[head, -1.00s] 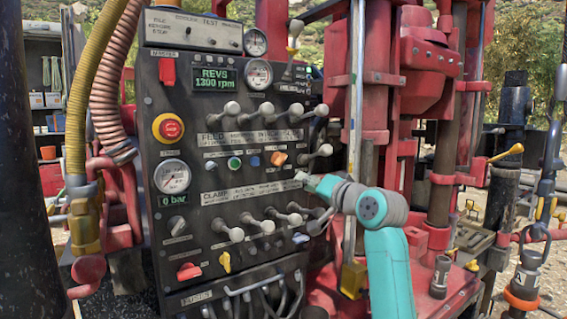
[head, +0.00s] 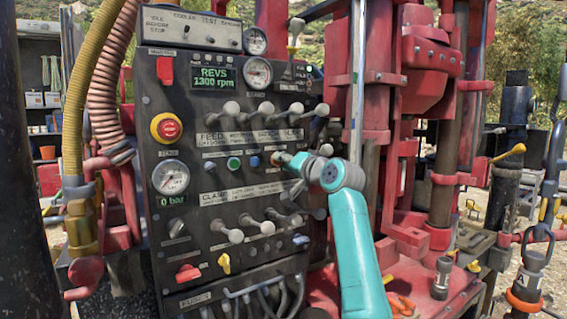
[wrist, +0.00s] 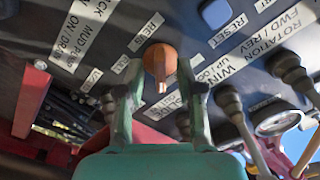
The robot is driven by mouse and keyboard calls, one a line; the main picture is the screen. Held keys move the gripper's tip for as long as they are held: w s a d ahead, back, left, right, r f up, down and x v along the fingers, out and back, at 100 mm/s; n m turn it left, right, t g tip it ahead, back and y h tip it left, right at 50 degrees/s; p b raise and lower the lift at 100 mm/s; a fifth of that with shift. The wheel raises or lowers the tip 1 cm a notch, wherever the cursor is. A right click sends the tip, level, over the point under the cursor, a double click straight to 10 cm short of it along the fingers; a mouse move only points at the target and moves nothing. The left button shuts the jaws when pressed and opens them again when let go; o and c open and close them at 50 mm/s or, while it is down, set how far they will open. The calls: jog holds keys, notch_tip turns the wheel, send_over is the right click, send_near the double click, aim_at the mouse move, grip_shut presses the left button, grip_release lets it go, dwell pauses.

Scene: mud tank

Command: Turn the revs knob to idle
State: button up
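The orange knob (wrist: 160,60) sits on the dark control panel (head: 160,105), with its pointer end toward my gripper in the wrist view. I take it to be the revs knob, though I cannot read its label surely. My gripper (wrist: 159,70) is open, with one finger on each side of the knob and small gaps visible. In the head view my gripper (head: 287,160) is at the panel and mostly hides the knob. The green display (head: 214,78) reads REVS 1300 rpm.
Grey-knobbed levers (head: 266,109) stand out above my gripper, and more levers (head: 268,227) below it. A blue button (wrist: 215,12) is near the knob. A red emergency stop (head: 168,128) is at the panel's left. Red machinery (head: 420,60) stands to the right.

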jog(key=shift+w+a, duration=0.2)
jog(key=shift+w, duration=0.1)
grip_shut()
jog(key=shift+n, duration=4.4)
